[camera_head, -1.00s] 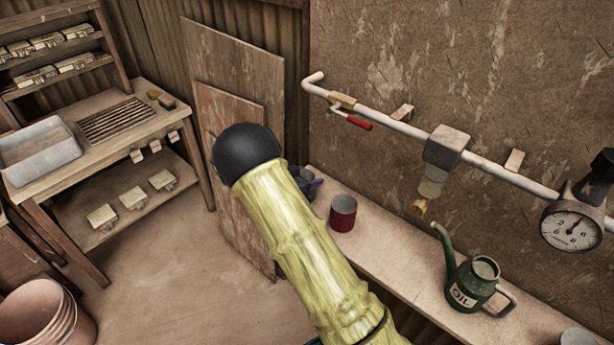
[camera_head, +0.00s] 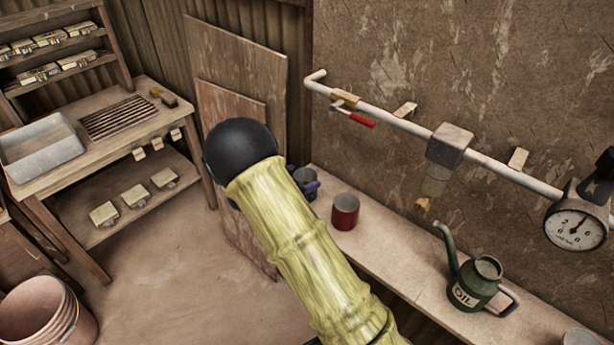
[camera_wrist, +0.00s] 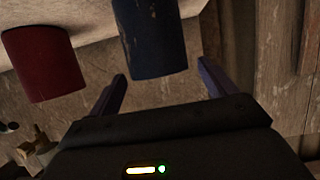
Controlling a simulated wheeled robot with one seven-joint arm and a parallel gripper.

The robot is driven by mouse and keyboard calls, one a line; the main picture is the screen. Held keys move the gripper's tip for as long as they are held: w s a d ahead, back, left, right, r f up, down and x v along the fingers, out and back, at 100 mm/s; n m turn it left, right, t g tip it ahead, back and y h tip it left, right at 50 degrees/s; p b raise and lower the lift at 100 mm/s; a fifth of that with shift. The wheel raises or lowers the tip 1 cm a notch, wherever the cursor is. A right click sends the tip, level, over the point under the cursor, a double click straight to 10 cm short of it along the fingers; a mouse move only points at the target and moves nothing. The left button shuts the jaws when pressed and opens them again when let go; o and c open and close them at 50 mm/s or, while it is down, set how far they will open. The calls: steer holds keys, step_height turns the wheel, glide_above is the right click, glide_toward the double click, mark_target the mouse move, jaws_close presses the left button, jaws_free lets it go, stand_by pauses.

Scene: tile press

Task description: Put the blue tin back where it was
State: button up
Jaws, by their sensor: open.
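The blue tin (camera_wrist: 152,35) shows in the wrist view, between and just beyond the two purple fingers of my gripper (camera_wrist: 160,86). The fingers are spread apart, with a visible gap to the tin's sides. In the head view the blue tin (camera_head: 303,174) is at the far left end of the wall shelf, partly hidden by my arm and a purple finger. A red tin (camera_head: 345,211) stands to its right on the shelf, and it also shows at the left of the wrist view (camera_wrist: 42,62). The blue tin appears to stand on the shelf; its base is hidden in the head view.
The wooden shelf (camera_head: 400,252) also holds a green oil can (camera_head: 476,283). Above it runs a pipe (camera_head: 400,125) with a red-handled valve (camera_head: 361,120) and a gauge (camera_head: 576,229). Boards (camera_head: 232,90) lean on the wall behind my arm. A bench (camera_head: 150,122) stands at the left.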

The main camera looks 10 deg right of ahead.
steer(key=v, duration=0.7)
steer(key=shift+s+a+r+b, duration=0.2)
steer(key=shift+s+a+b, duration=0.05)
steer(key=shift+a+b, duration=0.05)
step_height(320, 180, up, 4)
steer(key=d+n+t+y, duration=0.2)
steer(key=n+y, duration=0.3)
steer(key=y, duration=0.4)
steer(key=s+d+n+g+y, duration=0.1)
steer(key=s+d+n+g, duration=0.2)
steer(key=s, duration=0.8)
steer(key=s+d+n+g+y, duration=0.1)
steer(key=s+d+n+g, duration=0.1)
steer(key=s, duration=1)
steer(key=shift+s+d+f+n+g, duration=0.2)
steer(key=shift+s+d+n+g, duration=0.2)
steer(key=shift+d+g, duration=0.65)
steer(key=shift+a, duration=0.2)
